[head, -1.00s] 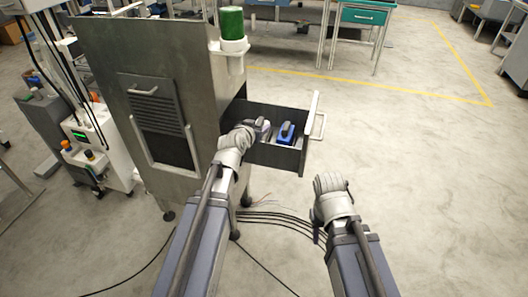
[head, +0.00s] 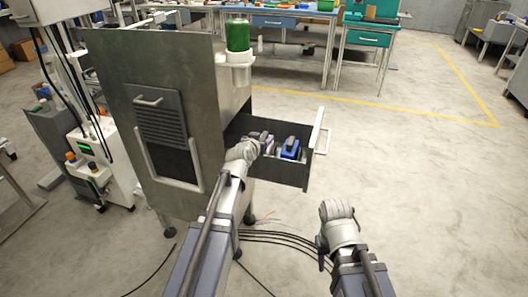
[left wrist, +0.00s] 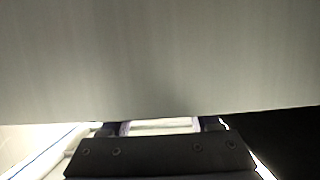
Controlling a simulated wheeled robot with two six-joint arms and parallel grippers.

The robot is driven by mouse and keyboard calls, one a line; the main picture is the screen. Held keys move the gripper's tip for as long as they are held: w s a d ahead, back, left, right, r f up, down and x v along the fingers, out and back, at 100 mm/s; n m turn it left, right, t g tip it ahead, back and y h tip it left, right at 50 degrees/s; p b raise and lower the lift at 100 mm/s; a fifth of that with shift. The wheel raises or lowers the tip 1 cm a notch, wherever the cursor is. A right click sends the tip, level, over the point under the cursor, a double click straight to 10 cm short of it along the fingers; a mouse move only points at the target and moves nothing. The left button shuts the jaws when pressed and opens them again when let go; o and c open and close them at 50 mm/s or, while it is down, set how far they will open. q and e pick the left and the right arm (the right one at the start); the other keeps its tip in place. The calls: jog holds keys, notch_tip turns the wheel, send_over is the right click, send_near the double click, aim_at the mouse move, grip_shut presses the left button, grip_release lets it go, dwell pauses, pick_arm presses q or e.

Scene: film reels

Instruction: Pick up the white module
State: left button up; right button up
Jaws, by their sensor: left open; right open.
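The white module (head: 268,146) stands in the open drawer (head: 283,178), left of a blue module (head: 290,149). My left gripper (head: 256,139) is open at the drawer's left part, right beside the white module and partly covering it. In the left wrist view a pale piece with purple edges (left wrist: 160,126), probably the white module, shows just beyond the dark gripper body; the fingertips are mostly hidden there. I cannot tell whether the fingers touch it. My right gripper (head: 338,210) is open and empty over the floor, front right of the drawer.
The metal cabinet (head: 190,75) with a green-topped container (head: 238,45) rises left of the drawer. A grey surface (left wrist: 160,60) fills the upper left wrist view. Cables (head: 285,238) lie on the floor below. The floor right of the drawer is clear.

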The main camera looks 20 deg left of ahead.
aim_at(263, 137)
pick_arm(q)
jog(key=x, duration=0.3)
jog(key=shift+f+b, duration=0.1)
jog(key=shift+b, duration=0.2)
jog(key=shift+s, duration=0.1)
grip_shut()
